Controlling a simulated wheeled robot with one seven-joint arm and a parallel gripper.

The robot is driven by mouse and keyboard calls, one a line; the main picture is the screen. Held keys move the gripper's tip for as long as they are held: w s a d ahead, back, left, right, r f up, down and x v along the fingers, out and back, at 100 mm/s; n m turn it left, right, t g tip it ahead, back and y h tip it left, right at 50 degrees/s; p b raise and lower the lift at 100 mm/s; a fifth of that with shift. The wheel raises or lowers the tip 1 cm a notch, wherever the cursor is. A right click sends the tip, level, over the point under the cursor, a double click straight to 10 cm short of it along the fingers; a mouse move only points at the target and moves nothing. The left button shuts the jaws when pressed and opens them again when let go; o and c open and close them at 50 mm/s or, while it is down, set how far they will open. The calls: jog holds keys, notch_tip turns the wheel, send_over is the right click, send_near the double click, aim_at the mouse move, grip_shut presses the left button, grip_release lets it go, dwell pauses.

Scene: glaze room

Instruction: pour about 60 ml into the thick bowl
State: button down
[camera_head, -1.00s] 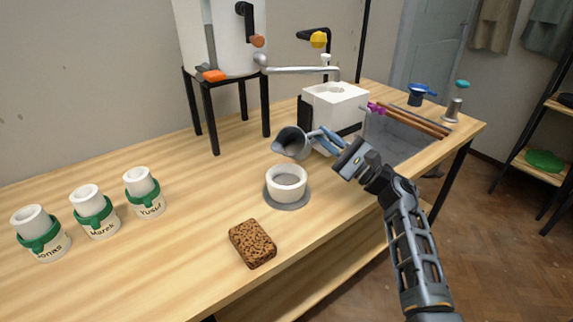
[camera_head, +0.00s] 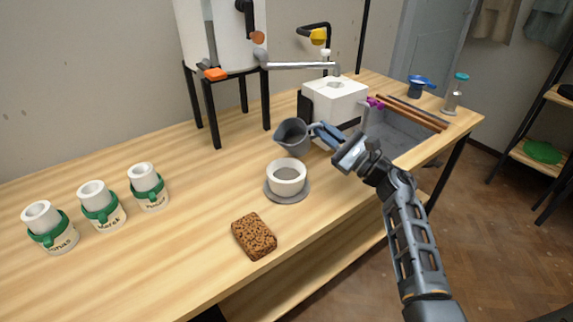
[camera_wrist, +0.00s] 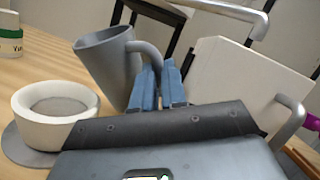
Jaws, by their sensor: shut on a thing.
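A grey metal jug (camera_head: 291,138) with a side handle is held in my gripper (camera_head: 323,133). My gripper's blue fingers are shut on the handle, as the wrist view also shows (camera_wrist: 158,85). The jug (camera_wrist: 106,68) is near upright, its mouth leaning a little to the left in the wrist view. The thick white bowl (camera_head: 286,186) stands upright on a grey round plate (camera_head: 300,196), just below and in front of the jug. The bowl (camera_wrist: 45,135) shows a grey surface inside; I cannot tell whether it is liquid. No stream shows.
Several named white cups with green bands (camera_head: 102,212) stand at the left. A brown sponge (camera_head: 254,237) lies in front of the bowl. A white block (camera_head: 336,103) stands behind the jug, by a grey sink (camera_head: 400,135). A tank on a black stand (camera_head: 211,105) is at the back.

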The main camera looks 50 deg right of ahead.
jog(key=d+r+m+g+p, duration=0.1)
jog(key=d+r+m+p, duration=0.1)
jog(key=r+p, duration=0.3)
jog(key=w+d+r+m+g+p, duration=0.1)
jog(key=d+r+m+g+p, duration=0.1)
jog(key=r+m+p, duration=0.3)
jog(key=shift+w+d+r+h+p, duration=0.3)
jog(key=shift+r+h, duration=0.1)
jog(key=shift+r, duration=0.45)
